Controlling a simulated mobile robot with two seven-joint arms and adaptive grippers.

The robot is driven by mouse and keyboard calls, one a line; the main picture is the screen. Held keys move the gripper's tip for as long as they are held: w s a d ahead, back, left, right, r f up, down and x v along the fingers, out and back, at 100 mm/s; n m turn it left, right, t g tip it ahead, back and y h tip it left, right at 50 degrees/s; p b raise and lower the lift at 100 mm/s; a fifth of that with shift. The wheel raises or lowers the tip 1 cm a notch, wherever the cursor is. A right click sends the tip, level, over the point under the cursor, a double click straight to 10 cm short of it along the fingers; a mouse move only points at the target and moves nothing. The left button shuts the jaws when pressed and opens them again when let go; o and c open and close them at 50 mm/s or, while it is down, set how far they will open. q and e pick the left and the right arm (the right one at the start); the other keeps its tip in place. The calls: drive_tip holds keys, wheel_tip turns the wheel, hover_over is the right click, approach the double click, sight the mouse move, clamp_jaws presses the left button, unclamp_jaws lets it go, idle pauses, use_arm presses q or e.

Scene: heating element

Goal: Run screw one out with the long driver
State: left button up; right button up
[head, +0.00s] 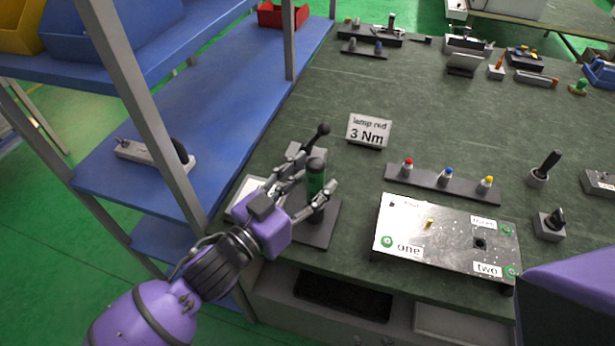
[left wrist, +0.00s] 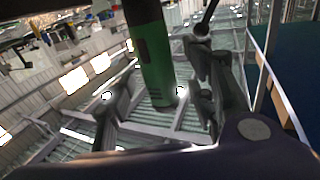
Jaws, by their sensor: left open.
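An upright tool with a dark handle and green band (head: 316,180), likely a driver, stands over a dark base plate (head: 318,232). My left gripper (head: 312,196) is open, with its fingers on either side of this tool; I cannot tell whether they touch it. In the left wrist view the green tool (left wrist: 153,58) stands between the spread fingers (left wrist: 160,105). The metal panel (head: 445,238) bears labels one, two and three. A green-ringed spot (head: 387,241) sits beside label one (head: 408,249). My right gripper is out of view.
A black-knobbed lever (head: 318,135) rises just behind the green tool. A 3 Nm sign (head: 368,130) and a rack with red, blue and yellow tops (head: 440,184) stand behind the panel. Black-handled tools (head: 545,167) are at right. Blue shelving (head: 215,90) borders the bench.

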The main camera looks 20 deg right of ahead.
use_arm(q)
drive_tip(key=shift+x, duration=0.9)
drive_tip(key=shift+a, duration=0.1)
drive_tip(key=shift+c, duration=0.5)
clamp_jaws()
